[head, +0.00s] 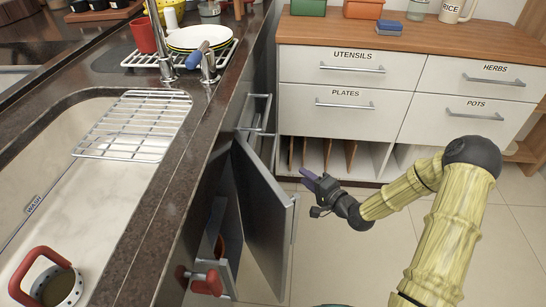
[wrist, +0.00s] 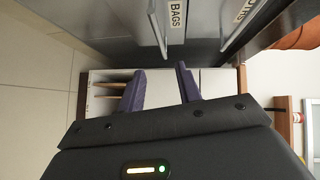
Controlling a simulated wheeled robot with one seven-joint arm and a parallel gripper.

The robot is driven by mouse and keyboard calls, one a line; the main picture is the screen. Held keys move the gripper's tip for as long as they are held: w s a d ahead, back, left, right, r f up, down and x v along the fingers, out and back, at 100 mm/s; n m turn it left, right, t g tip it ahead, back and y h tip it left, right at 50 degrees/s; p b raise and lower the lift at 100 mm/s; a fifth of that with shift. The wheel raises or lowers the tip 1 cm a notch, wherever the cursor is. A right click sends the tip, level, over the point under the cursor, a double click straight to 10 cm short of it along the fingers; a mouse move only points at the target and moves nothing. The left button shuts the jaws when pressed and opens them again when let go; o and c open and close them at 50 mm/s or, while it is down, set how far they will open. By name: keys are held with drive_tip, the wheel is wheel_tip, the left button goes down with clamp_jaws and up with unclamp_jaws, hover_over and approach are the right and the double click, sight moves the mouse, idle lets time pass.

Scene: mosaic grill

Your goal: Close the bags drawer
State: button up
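In the wrist view, a grey front with the label BAGS (wrist: 175,18) and a bar handle stands at the top, beyond my fingers. In the head view, the grey fronts and bar handles (head: 258,128) beyond the open cabinet door are partly hidden by that door; their labels cannot be read there, and how far the bags drawer stands out is unclear. My gripper (head: 309,180) is right of the open door, near the floor-side cabinets. In the wrist view my gripper (wrist: 161,78) has its two purple fingers apart with nothing between them.
A tall grey cabinet door (head: 265,215) stands open below the sink counter (head: 150,190), between counter and gripper. White drawers (head: 345,105) labelled utensils, plates, herbs and pots stand behind. A second labelled front (wrist: 245,10) adjoins the bags front. Tiled floor (head: 350,260) is clear.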

sight(273, 153)
drive_tip(key=b+x, duration=0.5)
drive_tip(key=x, duration=1.2)
drive_tip(key=shift+w+a+f+b, duration=0.1)
drive_tip(key=shift+a+b, duration=0.1)
drive_tip(key=shift+b, duration=0.1)
clamp_jaws()
